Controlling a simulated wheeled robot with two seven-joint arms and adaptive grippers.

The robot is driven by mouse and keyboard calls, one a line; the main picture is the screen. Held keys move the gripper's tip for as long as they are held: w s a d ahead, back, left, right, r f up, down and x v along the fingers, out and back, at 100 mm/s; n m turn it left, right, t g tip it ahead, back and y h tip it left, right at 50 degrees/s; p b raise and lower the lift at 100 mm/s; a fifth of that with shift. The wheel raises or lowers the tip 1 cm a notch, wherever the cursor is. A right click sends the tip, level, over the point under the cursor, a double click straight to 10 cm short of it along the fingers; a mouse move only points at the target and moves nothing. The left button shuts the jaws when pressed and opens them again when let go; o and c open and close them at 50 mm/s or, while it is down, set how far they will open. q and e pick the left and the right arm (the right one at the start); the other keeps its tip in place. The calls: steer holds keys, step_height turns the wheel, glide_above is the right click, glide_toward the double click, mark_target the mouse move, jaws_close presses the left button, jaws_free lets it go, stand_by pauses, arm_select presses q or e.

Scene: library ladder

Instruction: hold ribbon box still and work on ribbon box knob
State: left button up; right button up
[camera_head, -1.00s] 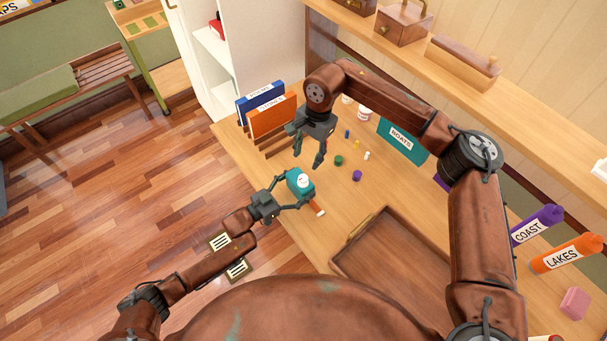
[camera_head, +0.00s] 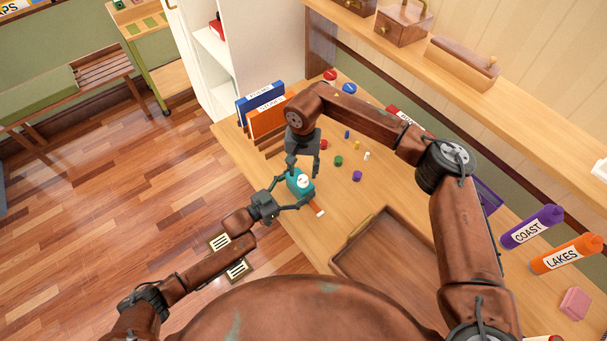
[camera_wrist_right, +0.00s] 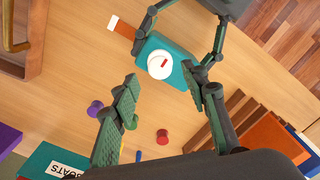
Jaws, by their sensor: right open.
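The ribbon box (camera_head: 298,188) is a small teal box on the wooden table near its left edge; it also shows in the right wrist view (camera_wrist_right: 180,77). Its round white knob (camera_wrist_right: 159,67) has a red mark and faces up; it also shows in the head view (camera_head: 303,181). My left gripper (camera_head: 294,193) has its fingers on two opposite sides of the box, apparently gripping it. My right gripper (camera_head: 303,172) is open and empty, pointing down above the box, its fingertips (camera_wrist_right: 161,82) spread to either side near the knob. Contact with the knob is not visible.
A ribbon end (camera_head: 318,209) lies beside the box. Several small spools, including a green one (camera_head: 338,160) and a purple one (camera_head: 357,176), stand behind. A wooden tray (camera_head: 388,262) is at the front right. Upright binders (camera_head: 268,117) stand at the back left.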

mark_target(303, 181)
steer(key=shift+f, duration=1.5)
jaws_close()
